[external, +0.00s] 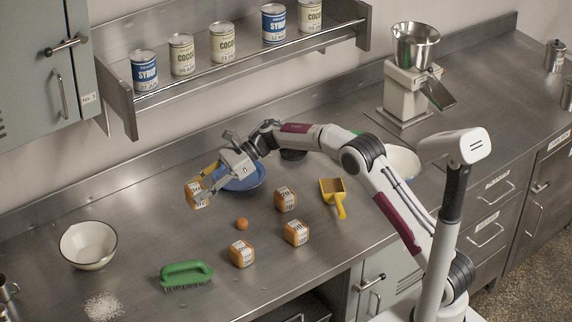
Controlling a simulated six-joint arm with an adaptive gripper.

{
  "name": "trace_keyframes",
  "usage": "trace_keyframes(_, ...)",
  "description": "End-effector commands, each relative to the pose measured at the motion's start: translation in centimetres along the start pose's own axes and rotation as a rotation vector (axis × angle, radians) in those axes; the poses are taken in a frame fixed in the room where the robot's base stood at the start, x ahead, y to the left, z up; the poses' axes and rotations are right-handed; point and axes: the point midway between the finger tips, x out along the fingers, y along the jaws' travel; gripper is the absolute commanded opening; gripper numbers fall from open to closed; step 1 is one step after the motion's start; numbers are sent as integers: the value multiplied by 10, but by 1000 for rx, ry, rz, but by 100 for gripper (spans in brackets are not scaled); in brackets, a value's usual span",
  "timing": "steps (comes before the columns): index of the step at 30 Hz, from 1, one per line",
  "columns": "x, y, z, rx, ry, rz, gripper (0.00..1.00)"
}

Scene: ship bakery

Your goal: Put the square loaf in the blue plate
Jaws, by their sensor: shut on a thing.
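My gripper (205,184) is shut on a square loaf (194,196), brown with a white printed label. It holds the loaf to the left of the blue plate (258,180); I cannot tell how high above the counter. The blue plate is round and shallow, and my gripper and wrist hide part of it. Three similar labelled loaves are on the counter: one to the right (286,199), one lower right (296,233) and one in front (241,253).
A small round brown thing (241,224) lies among the loaves. A yellow scoop (333,192), green brush (187,274) and cream bowl (88,246) are on the counter. A shelf of cans (235,70) overhangs the back.

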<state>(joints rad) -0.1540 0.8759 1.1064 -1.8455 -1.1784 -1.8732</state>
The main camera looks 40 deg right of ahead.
Motion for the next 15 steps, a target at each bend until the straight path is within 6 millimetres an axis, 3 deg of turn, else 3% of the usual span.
trace_keyframes(7, -48, -56, 8, 94, -1, -230, 16)
trace_keyframes(15, -96, -108, -4, 195, -1, -468, 16)
